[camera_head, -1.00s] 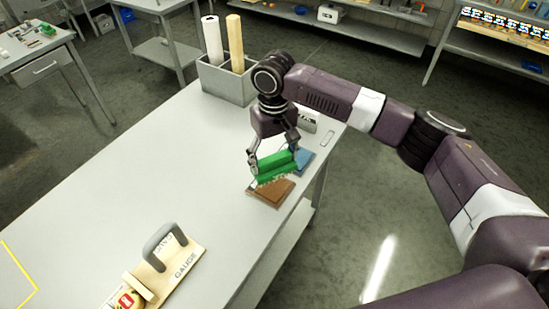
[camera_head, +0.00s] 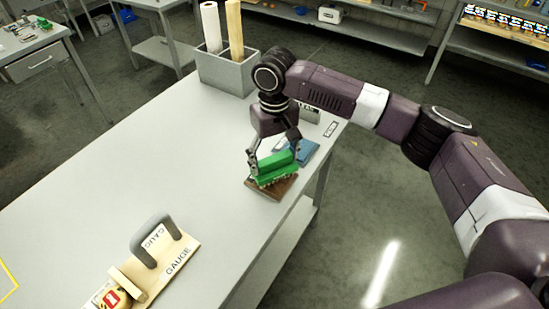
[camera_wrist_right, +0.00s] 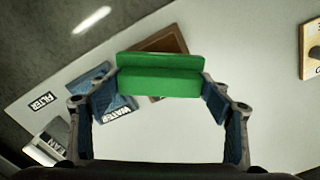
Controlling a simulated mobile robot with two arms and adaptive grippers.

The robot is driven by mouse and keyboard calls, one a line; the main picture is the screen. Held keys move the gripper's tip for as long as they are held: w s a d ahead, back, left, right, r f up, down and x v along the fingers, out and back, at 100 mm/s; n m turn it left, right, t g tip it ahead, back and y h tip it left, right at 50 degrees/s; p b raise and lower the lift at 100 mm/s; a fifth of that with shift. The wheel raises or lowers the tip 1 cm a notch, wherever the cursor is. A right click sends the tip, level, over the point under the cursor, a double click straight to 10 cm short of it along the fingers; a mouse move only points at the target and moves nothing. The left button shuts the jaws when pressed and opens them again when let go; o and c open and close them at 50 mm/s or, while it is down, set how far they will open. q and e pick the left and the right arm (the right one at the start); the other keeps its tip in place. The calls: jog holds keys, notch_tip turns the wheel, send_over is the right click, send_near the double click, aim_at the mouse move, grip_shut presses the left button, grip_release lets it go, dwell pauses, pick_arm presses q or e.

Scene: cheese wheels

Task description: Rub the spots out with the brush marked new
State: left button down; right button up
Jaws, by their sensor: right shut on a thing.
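The wrist view shows the brush (camera_wrist_right: 160,82) crosswise between the fingers (camera_wrist_right: 168,88), partly covering the brown piece (camera_wrist_right: 175,40). No "new" mark is readable on the brush. A yellow piece with a red mark (camera_head: 108,298), perhaps a cheese wheel, shows at the bottom edge, partly cut off. No spots can be made out. My left gripper is out of view.
A blue piece (camera_head: 300,152), labelled WATER in the wrist view, lies beside the brown one. A FILTER label (camera_wrist_right: 42,102) is near the table edge. The table's middle is clear.

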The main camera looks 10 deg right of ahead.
aim_at(275, 158)
jog(key=shift+f, duration=0.5)
dwell(0.8)
jog(key=shift+s+f+p, duration=0.15)
jog(key=shift+f+p, duration=0.05)
jog(key=shift+p, duration=0.45)
dwell(2.4)
notch_tip(275, 158, up, 7)
jog(key=p, duration=0.9)
jog(key=shift+r, duration=0.2)
jog(key=shift+w, duration=0.2)
